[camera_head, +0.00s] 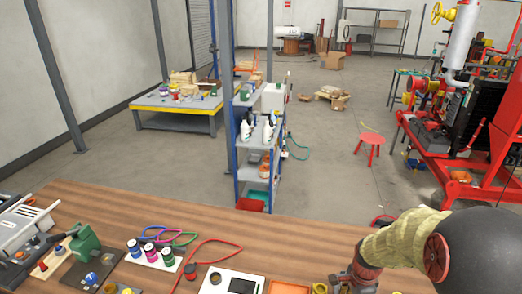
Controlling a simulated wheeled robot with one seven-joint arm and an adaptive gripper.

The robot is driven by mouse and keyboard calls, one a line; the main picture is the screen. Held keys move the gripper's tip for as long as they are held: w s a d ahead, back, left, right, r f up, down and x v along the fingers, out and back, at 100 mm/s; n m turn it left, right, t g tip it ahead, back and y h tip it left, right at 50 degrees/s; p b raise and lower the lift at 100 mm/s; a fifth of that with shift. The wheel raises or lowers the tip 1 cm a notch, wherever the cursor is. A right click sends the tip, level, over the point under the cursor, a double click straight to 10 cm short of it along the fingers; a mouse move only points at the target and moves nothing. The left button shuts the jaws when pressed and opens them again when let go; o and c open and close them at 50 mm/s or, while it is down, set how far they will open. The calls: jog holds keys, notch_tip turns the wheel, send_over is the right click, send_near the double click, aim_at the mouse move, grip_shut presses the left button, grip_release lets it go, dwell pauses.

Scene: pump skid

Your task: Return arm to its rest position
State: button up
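My arm enters at the lower right, with a large dark rounded joint, a red disc and a tan sleeve-like link. It bends down to the left over the wooden workbench (310,235). Its end, with my gripper (352,280), shows as a reddish-brown part at the bottom edge. The fingers are cut off or too small to make out, so I cannot tell whether they are open or shut, or whether they hold anything.
The bench holds a green tool (84,243), several small jars (150,251), a red cord (212,248) and a white tray (232,283). A blue-framed shelf (258,150) stands beyond it. The red pump skid (455,150) is at right. Open floor lies between them.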

jog(key=s+a+r+n+t+b, duration=0.2)
jog(key=s+a+r+n+b, duration=0.3)
jog(key=r+n, duration=0.4)
jog(key=s+a+r+n+t+b, duration=0.3)
jog(key=s+a+r+n+b, duration=0.2)
jog(key=s+a+r+n, duration=0.2)
notch_tip(320, 180, up, 2)
jog(key=n, duration=0.2)
jog(key=shift+s+a+r+n+t+b, duration=0.15)
jog(key=shift+s+n+t+b, duration=0.15)
jog(key=shift+b, duration=0.1)
dwell(0.6)
